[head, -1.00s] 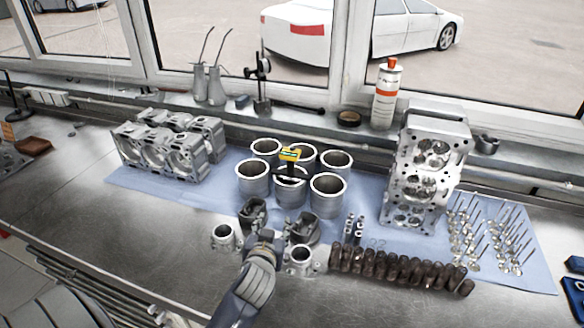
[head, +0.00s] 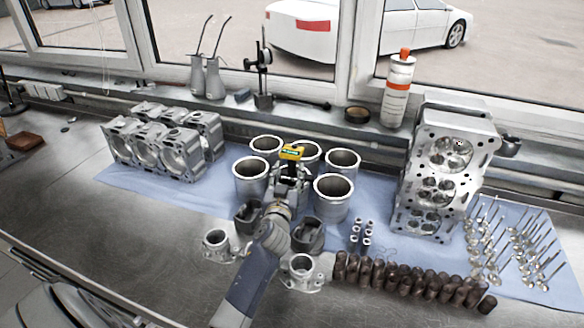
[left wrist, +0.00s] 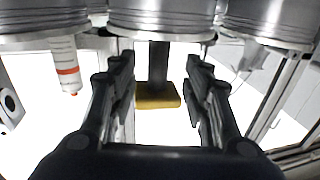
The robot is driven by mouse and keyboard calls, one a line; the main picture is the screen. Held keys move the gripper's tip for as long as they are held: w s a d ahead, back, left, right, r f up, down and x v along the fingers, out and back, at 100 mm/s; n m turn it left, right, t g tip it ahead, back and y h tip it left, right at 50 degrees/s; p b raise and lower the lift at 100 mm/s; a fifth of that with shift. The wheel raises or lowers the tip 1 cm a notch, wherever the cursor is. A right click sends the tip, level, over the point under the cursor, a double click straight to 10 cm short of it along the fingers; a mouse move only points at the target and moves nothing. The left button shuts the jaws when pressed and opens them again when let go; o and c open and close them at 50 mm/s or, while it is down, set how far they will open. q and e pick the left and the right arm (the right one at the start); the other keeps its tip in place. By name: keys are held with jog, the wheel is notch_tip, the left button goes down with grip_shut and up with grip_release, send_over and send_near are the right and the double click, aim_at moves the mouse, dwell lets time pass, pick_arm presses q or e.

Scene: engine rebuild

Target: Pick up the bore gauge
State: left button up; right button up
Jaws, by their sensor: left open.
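My right gripper does not show.
An engine block (head: 165,140) is at left and a cylinder head (head: 440,170) at right on the blue cloth (head: 140,184). Valves (head: 510,245) stand at far right. The front left bench (head: 110,225) is clear.

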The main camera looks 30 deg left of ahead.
aim_at(291, 168)
pick_arm(q)
jog(key=shift+w+a+r, duration=0.15)
jog(key=shift+w+a, duration=0.05)
jog(key=shift+w, duration=0.45)
jog(key=x, duration=0.3)
jog(key=shift+w+f+p, duration=0.1)
jog(key=shift+f+p, duration=0.2)
jog(key=shift+p, duration=0.05)
jog(key=shift+w+a, duration=0.1)
jog(key=shift+w, duration=0.1)
jog(key=shift+s, duration=0.1)
grip_shut()
jog(key=shift+r, duration=0.1)
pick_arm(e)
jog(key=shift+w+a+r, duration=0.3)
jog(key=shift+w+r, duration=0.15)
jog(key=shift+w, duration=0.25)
